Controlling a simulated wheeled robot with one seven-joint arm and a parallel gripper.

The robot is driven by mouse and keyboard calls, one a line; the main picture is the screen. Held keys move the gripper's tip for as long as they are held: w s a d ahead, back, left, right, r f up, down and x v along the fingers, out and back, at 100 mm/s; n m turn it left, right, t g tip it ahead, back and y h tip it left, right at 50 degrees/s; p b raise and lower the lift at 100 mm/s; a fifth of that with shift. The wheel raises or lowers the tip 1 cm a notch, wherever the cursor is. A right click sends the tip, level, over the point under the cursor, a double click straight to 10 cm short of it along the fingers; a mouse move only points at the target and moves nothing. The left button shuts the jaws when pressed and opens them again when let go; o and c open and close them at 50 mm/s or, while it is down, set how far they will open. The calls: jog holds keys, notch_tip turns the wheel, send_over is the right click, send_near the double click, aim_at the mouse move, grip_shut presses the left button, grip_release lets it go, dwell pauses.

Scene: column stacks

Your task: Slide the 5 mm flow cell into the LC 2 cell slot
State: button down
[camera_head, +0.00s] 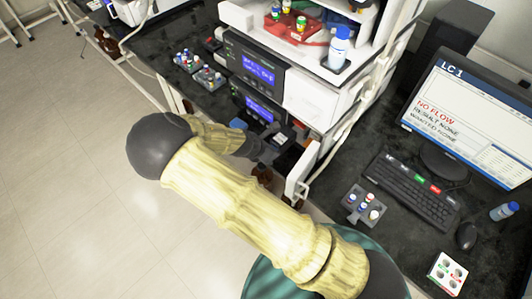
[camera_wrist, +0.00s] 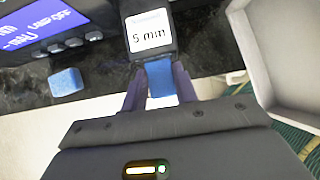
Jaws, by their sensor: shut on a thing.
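The 5 mm flow cell (camera_wrist: 150,36) is a dark block with a white label reading "5 mm" and a blue grip tab (camera_wrist: 162,80). In the wrist view my gripper (camera_wrist: 160,92) is shut on the blue tab, with the cell pointing away from me. My arm's dark end (camera_head: 262,150) shows in the head view by the front of the instrument stack; the held cell cannot be made out there. An instrument with a blue display (camera_wrist: 40,28) stands left of the cell in the wrist view. I cannot make out the LC 2 cell slot in either view.
A loose blue block (camera_wrist: 66,82) lies on the dark bench below the display. A pale open panel (camera_wrist: 285,60) stands close on the right. In the head view, vial racks (camera_head: 207,78) sit left of the stack; the LC 1 monitor (camera_head: 470,105) and keyboard (camera_head: 412,195) are right.

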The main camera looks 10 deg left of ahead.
aim_at(280, 138)
jog(key=shift+w+d, duration=1.05)
jog(key=shift+w, duration=0.3)
jog(key=shift+w+d, duration=1.05)
jog(key=shift+w, duration=0.3)
jog(key=shift+f+p, duration=0.15)
jog(key=shift+p, duration=0.2)
jog(key=c, duration=1)
grip_release()
jog(key=shift+a, duration=0.2)
